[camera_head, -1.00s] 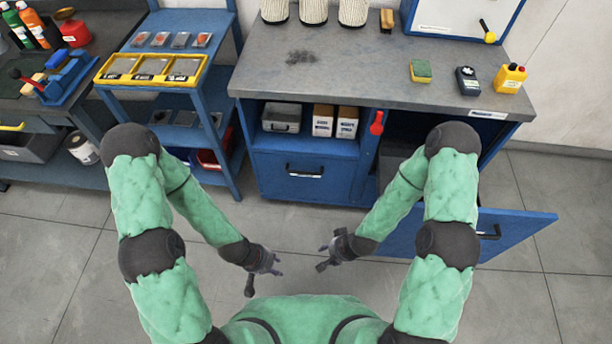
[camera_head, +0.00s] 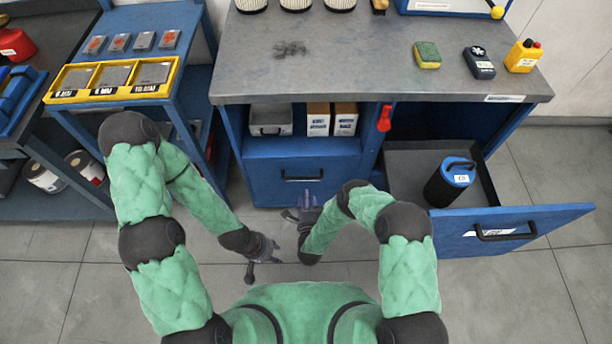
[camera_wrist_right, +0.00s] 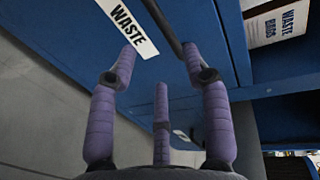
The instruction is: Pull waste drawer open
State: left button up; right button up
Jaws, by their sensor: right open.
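My right gripper (camera_head: 305,208) is open just in front of this drawer. In the wrist view its fingers (camera_wrist_right: 160,55) are spread on both sides of the handle bar; I cannot tell whether they touch it. My left gripper (camera_head: 264,260) is open and empty, lower and nearer my body.
A second drawer (camera_head: 520,228) at right stands pulled out, holding a dark canister with a blue lid (camera_head: 452,182). White boxes (camera_head: 332,118) and a grey bin (camera_head: 268,120) sit on the shelf above the waste drawer. A blue cart (camera_head: 180,95) stands at left. The floor in front is clear.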

aim_at(306, 179)
jog(key=b+x, duration=0.4)
jog(key=x, duration=0.6)
jog(key=shift+w, duration=0.4)
jog(key=shift+s, duration=0.1)
grip_shut()
